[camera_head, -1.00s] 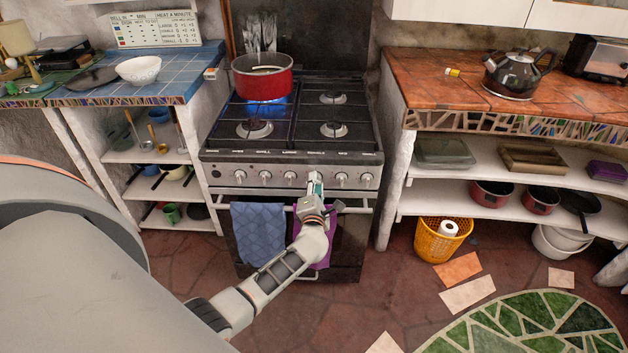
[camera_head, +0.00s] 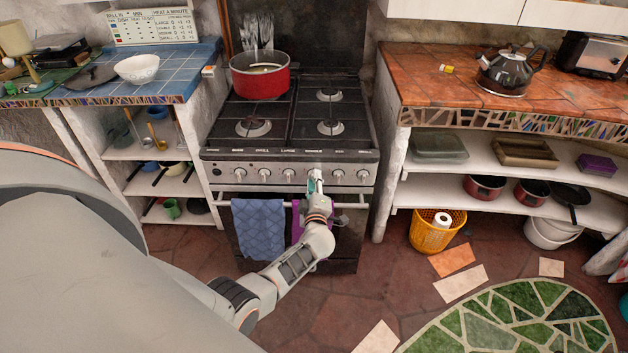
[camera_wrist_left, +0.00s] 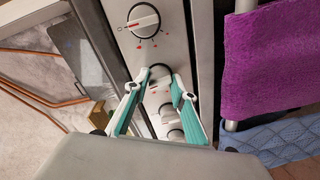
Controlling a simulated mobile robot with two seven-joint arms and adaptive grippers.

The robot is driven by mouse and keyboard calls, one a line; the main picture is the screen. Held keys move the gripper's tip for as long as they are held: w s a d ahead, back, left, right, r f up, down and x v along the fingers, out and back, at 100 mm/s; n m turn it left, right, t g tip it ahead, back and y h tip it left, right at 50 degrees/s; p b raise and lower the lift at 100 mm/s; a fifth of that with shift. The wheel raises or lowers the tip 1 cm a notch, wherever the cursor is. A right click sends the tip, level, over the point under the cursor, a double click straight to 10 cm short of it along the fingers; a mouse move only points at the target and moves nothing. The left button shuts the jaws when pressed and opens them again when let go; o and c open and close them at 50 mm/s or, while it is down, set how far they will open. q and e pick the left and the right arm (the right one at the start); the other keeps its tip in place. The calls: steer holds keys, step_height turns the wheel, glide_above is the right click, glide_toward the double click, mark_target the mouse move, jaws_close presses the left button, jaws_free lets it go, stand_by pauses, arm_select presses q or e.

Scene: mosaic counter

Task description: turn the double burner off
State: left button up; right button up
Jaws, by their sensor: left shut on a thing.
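The stove (camera_head: 292,156) stands in the middle of the head view with a row of knobs on its front panel. A red pot (camera_head: 260,80) sits over the back left burner. No blue flame shows under it now. My left gripper (camera_head: 315,178) is at the front panel, shut on a stove knob right of the middle. In the left wrist view the teal-padded fingers (camera_wrist_left: 161,84) are on either side of this knob (camera_wrist_left: 160,70), which they partly hide. Another knob (camera_wrist_left: 143,20) with red marks is beyond it. My right gripper is not in view.
A blue towel (camera_head: 258,230) and a purple towel (camera_wrist_left: 262,60) hang from the oven handle, close to my left gripper. A yellow basket (camera_head: 436,236) stands on the floor to the right. A black kettle (camera_head: 509,74) is on the right counter.

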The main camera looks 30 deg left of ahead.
arm_select(q)
steer(key=shift+m, duration=0.6)
steer(key=o, duration=1.1)
steer(key=v, duration=1.2)
steer(key=shift+d+m, duration=0.1)
steer(key=shift+m, duration=0.3)
